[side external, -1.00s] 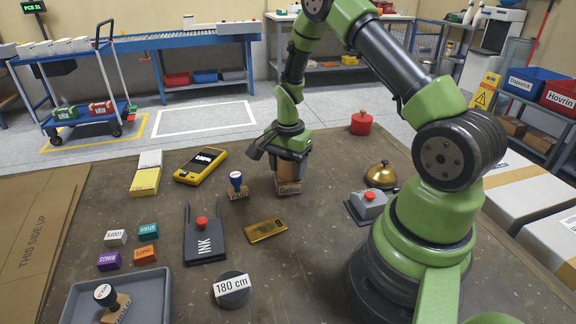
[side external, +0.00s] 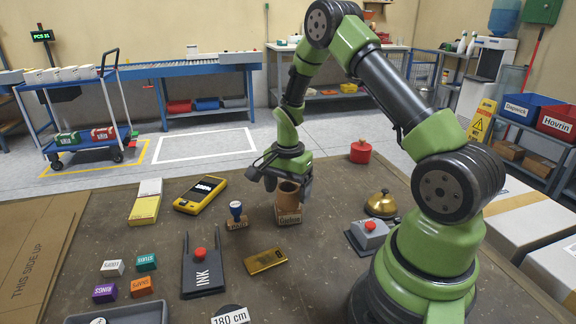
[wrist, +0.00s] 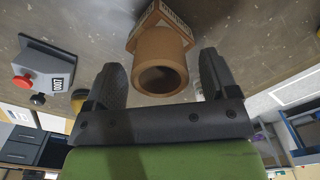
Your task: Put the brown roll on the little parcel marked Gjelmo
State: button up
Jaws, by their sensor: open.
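The brown roll (side external: 288,194), a hollow tube, stands upright on the little parcel (side external: 288,217). The parcel's label faces the camera, but its print is too small to read surely. In the wrist view the roll (wrist: 160,62) shows its open end, with part of the parcel (wrist: 150,22) beyond it. My gripper (side external: 287,181) is open and empty just behind and above the roll. In the wrist view its two fingers lie on either side of the roll, with gaps between.
A brass bell (side external: 381,203) and a grey red-button box (side external: 369,234) stand to the right. Table behind the parcel is clear.

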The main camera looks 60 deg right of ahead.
aim_at(288, 187)
notch_tip(288, 187, up, 10)
jog(key=shift+f, duration=0.25)
jog(key=s+a+r+n+t, duration=0.2)
jog(key=s+a+r+n, duration=0.2)
jog(key=a+r, duration=0.25)
jog(key=s+a+r+n+t, duration=0.35)
jog(key=a+r, duration=0.25)
jog(key=r, duration=0.2)
jog(key=s+a+r+n+t+y, duration=0.1)
jog(key=s+a+n+y, duration=0.1)
jog(key=s+a+n, duration=0.2)
jog(key=s+n, duration=0.2)
jog(key=s, duration=0.1)
jog(key=shift+s+a+t, duration=0.3)
jog(key=shift+a+t, duration=0.05)
jog(key=shift+a, duration=0.05)
